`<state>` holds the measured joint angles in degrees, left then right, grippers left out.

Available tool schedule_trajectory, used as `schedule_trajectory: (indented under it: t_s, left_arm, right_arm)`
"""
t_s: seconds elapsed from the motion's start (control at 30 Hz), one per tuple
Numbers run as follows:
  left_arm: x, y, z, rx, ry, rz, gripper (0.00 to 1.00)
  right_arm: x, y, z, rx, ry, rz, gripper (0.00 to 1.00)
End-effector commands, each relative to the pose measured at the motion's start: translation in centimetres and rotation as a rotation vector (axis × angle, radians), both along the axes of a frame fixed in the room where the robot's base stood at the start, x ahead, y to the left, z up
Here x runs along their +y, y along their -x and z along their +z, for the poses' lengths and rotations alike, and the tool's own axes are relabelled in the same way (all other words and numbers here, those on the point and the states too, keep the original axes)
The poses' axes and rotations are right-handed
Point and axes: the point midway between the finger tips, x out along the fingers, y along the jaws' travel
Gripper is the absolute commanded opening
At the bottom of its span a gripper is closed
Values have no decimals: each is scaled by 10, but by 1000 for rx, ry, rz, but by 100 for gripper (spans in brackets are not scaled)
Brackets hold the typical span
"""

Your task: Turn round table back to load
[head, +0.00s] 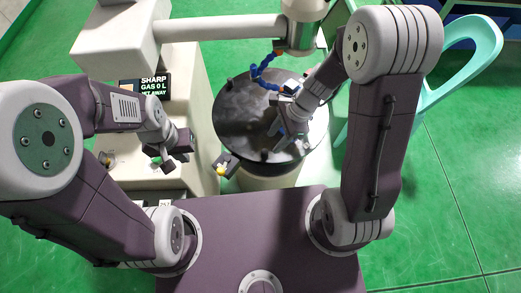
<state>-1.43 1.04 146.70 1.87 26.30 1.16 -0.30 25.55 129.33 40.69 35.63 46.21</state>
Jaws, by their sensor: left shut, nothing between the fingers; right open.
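The round table (236,128) is a glossy black disc on a pale round base, in the middle of the head view. My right gripper (283,136) is open above the right part of the disc, its fingers pointing down toward the front. I cannot tell whether the fingers touch the disc. A small dark block with a yellow and white knob (222,170) sits at the disc's front left edge. My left gripper (174,160) is shut and empty, left of the table and apart from it. My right arm hides part of the disc's right side.
A pale machine body stands at the left with a black text screen (146,88). A pale machine head (302,30) hangs over the table's back, near a blue jointed hose (262,73). A teal chair-like frame (478,40) stands at the right. Green floor is clear at the lower right.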

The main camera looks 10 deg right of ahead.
Motion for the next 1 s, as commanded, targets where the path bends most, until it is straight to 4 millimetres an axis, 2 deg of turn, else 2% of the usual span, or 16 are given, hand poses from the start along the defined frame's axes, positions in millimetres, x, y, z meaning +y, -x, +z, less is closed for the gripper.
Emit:
schedule_trajectory:
  t_s: [0.3, 0.4, 0.53, 0.8, 0.83, 0.97, 1.0]
  left_arm:
    - [0, 0, -30, 0, 0, 0, 0]
    - [0, 0, -37, 0, 0, 0, 0]
    - [0, 0, -41, 0, 0, 0, 0]
    - [0, 0, -41, 0, 0, 0, 0]
    - [0, 0, -41, 0, 0, 0, 0]
    - [0, 0, -41, 0, 0, 0, 0]
    - [0, 0, -41, 0, 0, 0, 0]
  right_arm:
    - [22, 4, -59, 3, 3, 5, 45]
    - [28, 5, -73, 2, 2, 4, 45]
    - [33, 5, -82, 0, 2, 4, 45]
    - [34, 5, -82, 0, 2, 2, 45]
    - [34, 5, -82, -1, 2, 3, 40]
    - [34, 5, -82, -1, 2, 3, 3]
    - [34, 5, -82, -1, 2, 3, 0]
